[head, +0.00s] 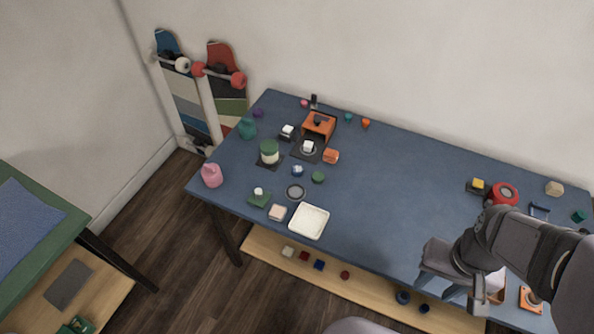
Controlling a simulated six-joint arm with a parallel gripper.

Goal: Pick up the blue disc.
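No thing in the head view shows clearly as a flat blue disc. A small blue and white round thing (297,170) stands on the blue tabletop, left of centre.
The blue table (400,190) has a wide clear middle. A white tray (309,221), an orange box (319,125) and several small items crowd its left. A red roll (504,194) and small blocks stand at the right. Skateboards (185,95) lean on the wall.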

